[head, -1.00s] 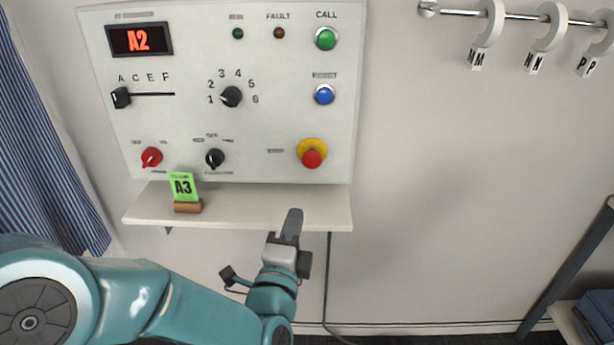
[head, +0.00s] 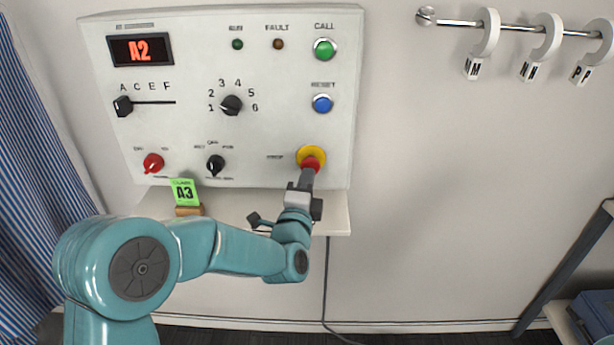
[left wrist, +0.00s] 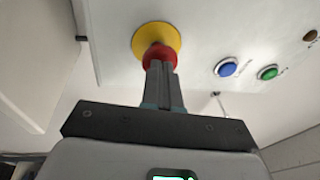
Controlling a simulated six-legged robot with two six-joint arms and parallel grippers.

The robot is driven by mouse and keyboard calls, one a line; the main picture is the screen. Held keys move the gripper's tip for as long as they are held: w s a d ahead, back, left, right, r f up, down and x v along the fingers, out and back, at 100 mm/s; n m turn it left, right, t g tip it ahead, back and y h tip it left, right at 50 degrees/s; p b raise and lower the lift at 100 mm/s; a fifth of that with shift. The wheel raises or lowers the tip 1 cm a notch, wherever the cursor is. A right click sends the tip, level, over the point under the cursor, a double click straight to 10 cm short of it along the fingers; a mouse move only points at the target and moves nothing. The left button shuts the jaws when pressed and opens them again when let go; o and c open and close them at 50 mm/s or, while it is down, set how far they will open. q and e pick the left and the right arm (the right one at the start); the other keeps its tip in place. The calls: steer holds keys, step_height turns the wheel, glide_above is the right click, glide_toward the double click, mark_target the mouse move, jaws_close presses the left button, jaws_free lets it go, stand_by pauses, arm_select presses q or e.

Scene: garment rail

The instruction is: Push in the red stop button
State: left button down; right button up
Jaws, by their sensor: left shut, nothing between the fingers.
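The red stop button (head: 310,163) sits on a round yellow base (head: 312,153) at the lower right of the white control panel (head: 270,110). My left gripper (head: 307,176) is shut and empty, its fingertips at the lower side of the button. In the left wrist view the red button (left wrist: 158,56) stands in front of the yellow base (left wrist: 156,38), and the shut fingertips (left wrist: 161,68) overlap its near face. They look to be touching it, but I cannot tell how far in the button is. My right gripper is not in view.
A shelf (head: 240,215) below the panel holds a green A3 card (head: 184,191). The blue button (head: 322,103) and green call button (head: 324,49) are above the stop button. A selector knob (head: 215,165) is to its left.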

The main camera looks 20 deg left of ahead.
arm_select(q)
steer(key=shift+w, duration=0.1)
stand_by(0.3)
steer(key=shift+w+a+r+b, duration=0.15)
steer(key=shift+w+b, duration=0.15)
steer(key=shift+w, duration=0.1)
steer(key=shift+w+a+r+b, duration=0.1)
steer(key=shift+w+a+b, duration=0.05)
steer(key=shift+w+b, duration=0.2)
